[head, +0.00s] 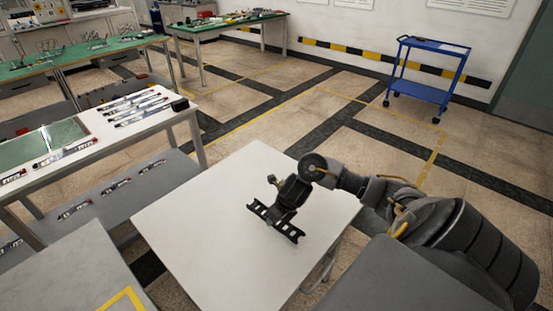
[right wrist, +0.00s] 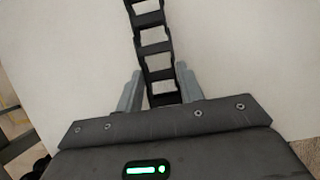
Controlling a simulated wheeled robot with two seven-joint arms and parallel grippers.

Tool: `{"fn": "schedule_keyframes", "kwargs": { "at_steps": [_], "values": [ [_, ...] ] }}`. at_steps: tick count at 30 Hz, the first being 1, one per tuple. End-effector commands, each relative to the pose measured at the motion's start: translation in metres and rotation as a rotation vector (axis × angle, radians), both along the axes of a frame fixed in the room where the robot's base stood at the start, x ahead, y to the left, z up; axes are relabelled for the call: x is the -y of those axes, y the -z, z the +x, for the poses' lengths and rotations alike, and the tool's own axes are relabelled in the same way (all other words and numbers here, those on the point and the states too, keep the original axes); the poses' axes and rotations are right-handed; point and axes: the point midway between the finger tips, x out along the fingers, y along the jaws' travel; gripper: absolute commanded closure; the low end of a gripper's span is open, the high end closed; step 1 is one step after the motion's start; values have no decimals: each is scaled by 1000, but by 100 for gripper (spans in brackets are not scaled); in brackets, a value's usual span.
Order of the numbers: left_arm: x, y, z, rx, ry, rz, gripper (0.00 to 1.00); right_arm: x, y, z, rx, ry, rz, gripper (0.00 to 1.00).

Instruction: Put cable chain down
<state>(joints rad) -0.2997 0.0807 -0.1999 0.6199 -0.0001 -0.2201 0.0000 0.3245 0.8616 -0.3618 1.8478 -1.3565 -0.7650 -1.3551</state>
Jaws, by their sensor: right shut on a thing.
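The black cable chain (head: 283,229) is at the middle of the white table (head: 190,205) in the head view. My right gripper (head: 284,213) is above the table, with its fingers down at the chain. In the right wrist view the chain (right wrist: 155,50) runs up from between the two grey fingers (right wrist: 160,92), which are shut on it. I cannot tell whether the chain touches the tabletop or hangs just above it. My left gripper is not in view.
The white tabletop is otherwise clear. A bench with several tools (head: 185,131) stands at the left. A grey table corner with a yellow outline (head: 75,270) is at lower left. A blue trolley (head: 418,92) stands far back right. Open floor lies between.

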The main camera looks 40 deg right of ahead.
Motion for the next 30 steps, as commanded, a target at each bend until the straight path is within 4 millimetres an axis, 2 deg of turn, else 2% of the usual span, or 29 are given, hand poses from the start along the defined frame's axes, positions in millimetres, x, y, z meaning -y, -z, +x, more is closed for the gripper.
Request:
{"fn": "schedule_keyframes", "kwargs": {
  "at_steps": [3,9,12,23,24,28,30],
  "values": [
    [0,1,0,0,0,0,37,2,3,1,0,1,0,88],
    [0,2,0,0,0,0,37,4,29,1,-2,4,4,88],
    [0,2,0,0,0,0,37,5,36,2,0,2,1,88],
    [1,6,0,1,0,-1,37,5,40,3,1,0,-1,88],
    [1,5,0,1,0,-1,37,5,39,2,1,0,-1,58],
    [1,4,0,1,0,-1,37,5,38,2,1,0,0,41],
    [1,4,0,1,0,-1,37,5,38,2,1,0,0,41]
  ]
}}
